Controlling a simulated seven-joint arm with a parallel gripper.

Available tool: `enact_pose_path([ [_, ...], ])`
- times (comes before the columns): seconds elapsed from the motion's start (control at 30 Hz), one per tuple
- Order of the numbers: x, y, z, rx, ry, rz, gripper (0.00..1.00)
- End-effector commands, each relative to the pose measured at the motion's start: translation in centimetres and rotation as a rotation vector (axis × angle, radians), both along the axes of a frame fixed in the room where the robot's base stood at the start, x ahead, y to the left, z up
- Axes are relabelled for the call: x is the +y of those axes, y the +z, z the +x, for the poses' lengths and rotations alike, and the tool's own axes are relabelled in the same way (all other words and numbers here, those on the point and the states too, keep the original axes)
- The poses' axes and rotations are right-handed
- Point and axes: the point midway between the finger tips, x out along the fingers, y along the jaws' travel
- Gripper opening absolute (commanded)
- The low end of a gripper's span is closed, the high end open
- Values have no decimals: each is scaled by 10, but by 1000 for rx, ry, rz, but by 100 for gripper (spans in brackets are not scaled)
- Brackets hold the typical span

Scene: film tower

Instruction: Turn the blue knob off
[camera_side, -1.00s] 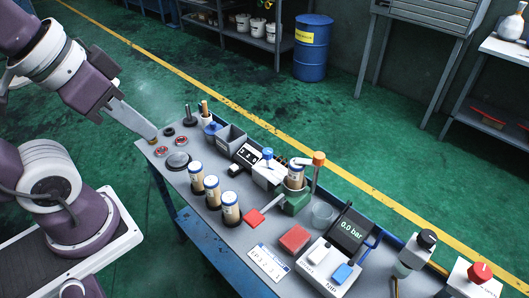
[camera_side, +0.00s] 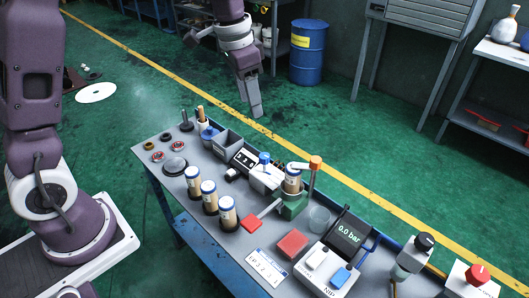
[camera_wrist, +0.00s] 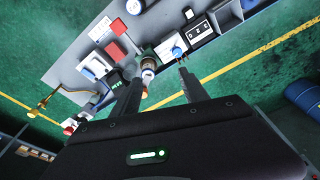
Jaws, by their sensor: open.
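The blue knob (camera_side: 264,157) sits on top of a small white box (camera_side: 265,179) near the middle of the bench. It also shows in the wrist view (camera_wrist: 177,51), just beyond one finger. My gripper (camera_side: 256,113) hangs in the air above and behind the bench, pointing down, apart from the knob. In the wrist view my gripper (camera_wrist: 160,80) has its two fingers spread with nothing between them. I cannot tell the knob's exact setting.
A green stand (camera_side: 293,205) with a filled cylinder and an orange-topped lever (camera_side: 315,163) is right of the knob. A gauge (camera_side: 350,233) reads 0.0 bar. A blue rocker (camera_side: 342,277) is on the front right box.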

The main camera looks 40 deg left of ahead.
Motion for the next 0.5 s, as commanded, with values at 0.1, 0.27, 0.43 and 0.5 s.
enact_pose_path([
  [0.1, 16, -76, 48, 85, -105, 37, 52],
  [0.27, 29, -143, 74, 146, -210, 67, 52],
  [0.43, 31, -170, 77, 160, -238, 73, 52],
  [0.5, 31, -184, 77, 161, -236, 73, 52],
])
